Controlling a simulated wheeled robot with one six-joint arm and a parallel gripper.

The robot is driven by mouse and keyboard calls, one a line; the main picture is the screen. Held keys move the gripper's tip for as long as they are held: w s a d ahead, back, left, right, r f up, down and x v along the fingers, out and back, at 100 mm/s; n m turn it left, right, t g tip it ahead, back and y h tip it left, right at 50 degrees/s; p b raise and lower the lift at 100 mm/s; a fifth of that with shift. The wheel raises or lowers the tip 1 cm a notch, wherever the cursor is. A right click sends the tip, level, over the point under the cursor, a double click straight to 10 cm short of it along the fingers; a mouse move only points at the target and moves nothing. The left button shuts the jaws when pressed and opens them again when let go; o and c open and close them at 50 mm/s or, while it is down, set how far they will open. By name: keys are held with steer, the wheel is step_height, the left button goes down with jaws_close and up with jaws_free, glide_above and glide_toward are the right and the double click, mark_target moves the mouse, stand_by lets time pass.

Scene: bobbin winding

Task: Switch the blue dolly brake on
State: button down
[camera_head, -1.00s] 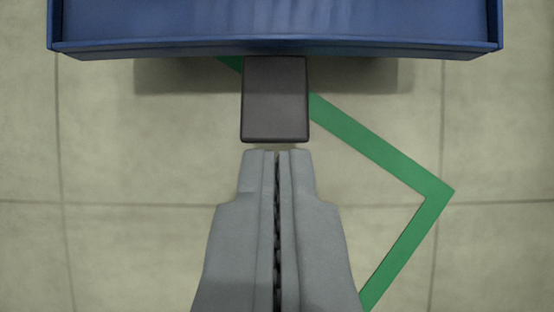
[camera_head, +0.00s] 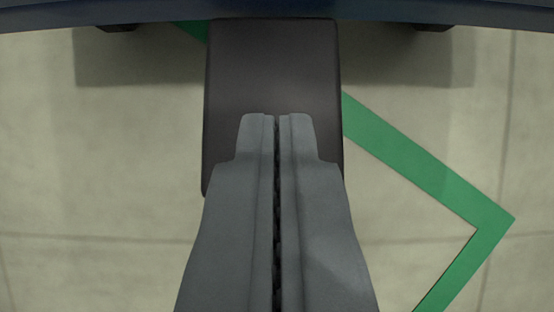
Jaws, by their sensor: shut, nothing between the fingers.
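The blue dolly (camera_head: 420,12) shows only as a thin dark blue edge along the top of the view. A dark grey brake pedal (camera_head: 272,70) sticks out from below that edge toward me. My gripper (camera_head: 277,118) is shut and empty. Its fingertips lie over the middle of the pedal in the picture and hide part of it. I cannot tell whether they touch it. The pedal's near left corner shows beside my left finger.
A green line (camera_head: 430,160) on the pale tiled floor (camera_head: 120,200) runs out from under the dolly and bends at the right. Small dark parts, maybe casters, show under the dolly at both sides (camera_head: 118,28). The floor on both sides of my gripper is clear.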

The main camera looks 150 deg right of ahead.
steer(key=shift+s+d+f, duration=0.1)
steer(key=shift+s+f, duration=0.05)
steer(key=shift+f, duration=0.1)
stand_by(0.4)
steer(key=shift+s+d+f, duration=0.15)
steer(key=shift+s+f, duration=0.05)
steer(key=shift+f, duration=0.2)
steer(key=shift+s+d+f, duration=0.1)
steer(key=shift+s+f, duration=0.1)
steer(key=shift+f, duration=0.2)
steer(key=shift+s+d+f, duration=0.1)
steer(key=shift+s+f, duration=0.1)
steer(key=shift+f, duration=0.45)
steer(key=shift+s+d+f, duration=0.1)
steer(key=shift+s+f, duration=0.05)
steer(key=shift+f, duration=0.55)
